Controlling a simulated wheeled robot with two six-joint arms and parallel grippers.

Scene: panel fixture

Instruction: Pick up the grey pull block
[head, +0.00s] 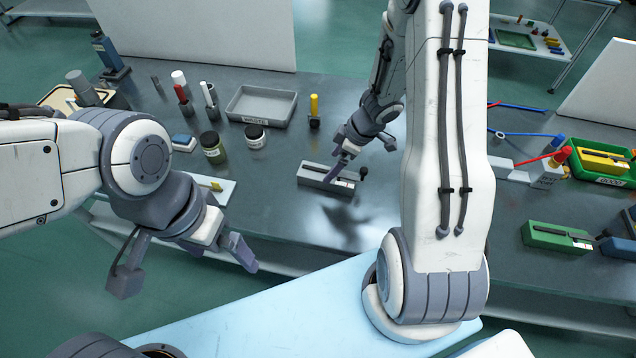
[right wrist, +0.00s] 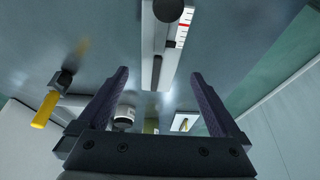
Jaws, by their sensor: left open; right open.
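The grey pull block (head: 312,177) lies on the dark metal table in the middle of the head view, with a long dark slot, a small scale and a black knob at its right end. My right gripper (head: 361,157) is open over it, one finger overlapping the block in the picture. In the right wrist view the block (right wrist: 152,45) comes in from the top, its slotted end between the spread fingertips (right wrist: 158,76). The jaws hold nothing; I cannot tell the exact height gap. My left gripper (head: 187,268) is open and empty in front of the table's near edge.
A grey tray (head: 262,105) and a yellow-topped post (head: 314,110) stand behind the block. Jars (head: 213,147) stand to its left. A green block (head: 557,238) and a green bin (head: 600,160) are at right. The table right around the grey block is clear.

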